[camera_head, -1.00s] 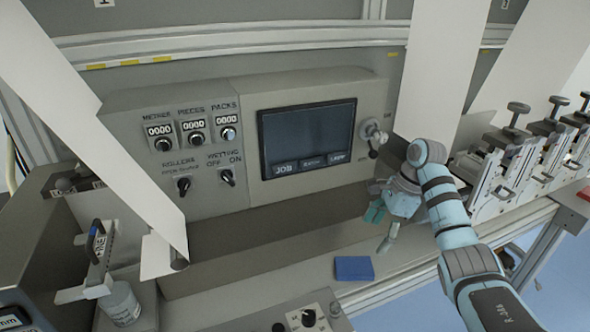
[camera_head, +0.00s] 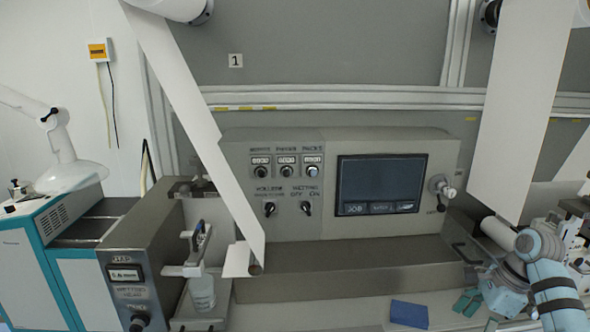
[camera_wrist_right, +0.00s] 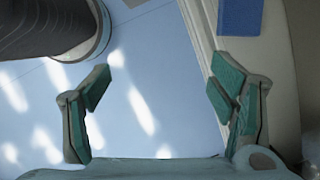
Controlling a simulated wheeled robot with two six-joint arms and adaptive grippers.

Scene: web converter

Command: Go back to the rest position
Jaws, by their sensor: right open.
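My right gripper (camera_head: 468,300) is at the lower right of the head view, in front of the machine's shelf and to the right of a blue block. In the right wrist view its two teal fingers (camera_wrist_right: 158,92) are spread apart with nothing between them. Below them is the pale blue floor (camera_wrist_right: 140,110) and the shelf's edge. My right arm (camera_head: 550,285) comes in from the right. My left gripper is in neither view.
The control panel (camera_head: 270,218) with its dark screen (camera_head: 381,185) stands behind the shelf. The blue block (camera_head: 409,314) lies on the shelf and also shows in the right wrist view (camera_wrist_right: 240,16). White paper webs (camera_head: 190,110) slant down at left and right. A bottle (camera_head: 203,293) stands at left.

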